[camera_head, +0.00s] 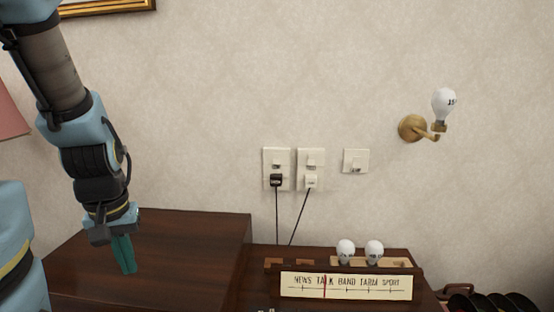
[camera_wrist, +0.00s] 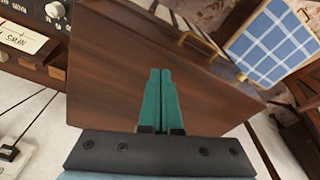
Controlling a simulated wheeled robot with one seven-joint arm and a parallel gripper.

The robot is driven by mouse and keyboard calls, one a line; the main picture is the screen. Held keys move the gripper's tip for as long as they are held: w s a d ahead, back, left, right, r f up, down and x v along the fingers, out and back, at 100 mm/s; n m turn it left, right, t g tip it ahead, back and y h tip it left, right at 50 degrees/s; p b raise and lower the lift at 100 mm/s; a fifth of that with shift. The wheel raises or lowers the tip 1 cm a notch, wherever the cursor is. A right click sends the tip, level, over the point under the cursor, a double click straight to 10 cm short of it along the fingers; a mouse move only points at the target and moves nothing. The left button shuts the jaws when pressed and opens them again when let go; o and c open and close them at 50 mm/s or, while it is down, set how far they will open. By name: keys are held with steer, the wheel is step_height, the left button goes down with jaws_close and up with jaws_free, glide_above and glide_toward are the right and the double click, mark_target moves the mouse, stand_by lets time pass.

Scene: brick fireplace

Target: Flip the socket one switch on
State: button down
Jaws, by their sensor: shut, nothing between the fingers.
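Two wall sockets sit side by side on the wall in the head view: a left one (camera_head: 276,157) with a black plug and a right one (camera_head: 311,157) with a white plug, each with a small switch above its plug. A separate single switch plate (camera_head: 355,161) is to their right. I cannot tell which is socket one, nor read the switch positions. My gripper (camera_head: 126,269) is shut and empty, pointing down over the dark wooden cabinet top, well left of the sockets. Its teal fingers also show together in the wrist view (camera_wrist: 159,100).
A dark wooden cabinet (camera_head: 160,250) stands at the left. A radio (camera_head: 345,285) with a dial strip and two white bulbs (camera_head: 360,251) stands below the sockets. Cords hang from both plugs. A brass wall lamp (camera_head: 414,128) is at right. The wall before the sockets is clear.

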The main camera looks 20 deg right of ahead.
mark_target(275, 163)
steer(key=w+d+r+m+t+p, duration=0.2)
steer(key=w+d+r+m, duration=0.2)
steer(key=w+d+m, duration=0.5)
steer(key=w+d+r+m+t+p, duration=0.15)
steer(key=d+r+m, duration=0.5)
steer(key=m, duration=0.75)
steer(key=w+d+r+m+h+p, duration=0.1)
steer(key=d+r+m, duration=0.2)
steer(key=d+m, duration=0.5)
steer(key=w+d+r+m+t+h+p, duration=0.1)
steer(key=d+r+m+h+p, duration=0.1)
steer(key=d+m, duration=0.7)
steer(key=d+r, duration=0.1)
steer(key=d, duration=0.2)
steer(key=shift+m, duration=0.3)
steer(key=shift+d+f+t, duration=0.1)
steer(key=shift+t, duration=0.15)
steer(key=w+d+f, duration=0.1)
steer(key=w+f, duration=0.1)
steer(key=w, duration=0.1)
steer(key=w+d+f, duration=0.2)
steer(key=w+f, duration=0.1)
steer(key=w+d+f+p, duration=0.1)
steer(key=w+f, duration=0.2)
steer(key=shift+d+f, duration=0.1)
steer(key=shift+d, duration=0.3)
